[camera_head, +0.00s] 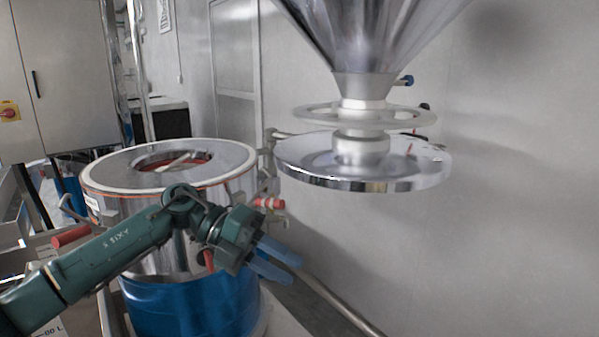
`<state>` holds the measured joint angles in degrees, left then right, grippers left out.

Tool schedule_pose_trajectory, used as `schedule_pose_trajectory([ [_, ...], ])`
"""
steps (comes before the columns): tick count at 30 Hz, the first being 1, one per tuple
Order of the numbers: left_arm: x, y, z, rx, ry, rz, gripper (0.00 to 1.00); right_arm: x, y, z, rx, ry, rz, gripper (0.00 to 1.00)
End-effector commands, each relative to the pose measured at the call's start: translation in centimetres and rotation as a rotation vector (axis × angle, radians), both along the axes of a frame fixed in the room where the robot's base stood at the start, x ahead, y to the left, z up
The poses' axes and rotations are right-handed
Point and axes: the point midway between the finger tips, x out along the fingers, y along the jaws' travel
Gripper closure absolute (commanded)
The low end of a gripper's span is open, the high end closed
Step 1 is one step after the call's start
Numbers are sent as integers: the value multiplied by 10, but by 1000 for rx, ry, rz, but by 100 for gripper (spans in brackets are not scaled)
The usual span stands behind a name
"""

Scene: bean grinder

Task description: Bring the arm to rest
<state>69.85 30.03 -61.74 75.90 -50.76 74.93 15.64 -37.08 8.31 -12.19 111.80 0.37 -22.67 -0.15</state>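My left arm comes in from the lower left as a green link. My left gripper (281,264) is in front of the drum's lower right side. Its two bluish fingers point right and slightly down, with a gap between them and nothing held. The grinder drum (110,185) has a shiny steel upper part and a blue lower part, and the arm hides some of its front. My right gripper does not show.
A steel hopper (365,35) with a round flange plate (300,165) hangs at the upper right, above and right of the drum. Red-handled clamps (268,203) stick out from the drum. A grey wall fills the right. A cabinet (60,80) stands at the far left.

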Motion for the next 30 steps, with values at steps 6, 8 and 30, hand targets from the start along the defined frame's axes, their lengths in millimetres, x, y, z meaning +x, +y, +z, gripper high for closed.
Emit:
schedule_pose_trajectory([
  [6,-24,-55,-26,-443,265,184,67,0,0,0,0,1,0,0],
  [8,-25,-60,-32,-547,348,266,67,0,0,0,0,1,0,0],
  [30,-135,97,-321,-815,1516,1831,67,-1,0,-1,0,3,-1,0],
])
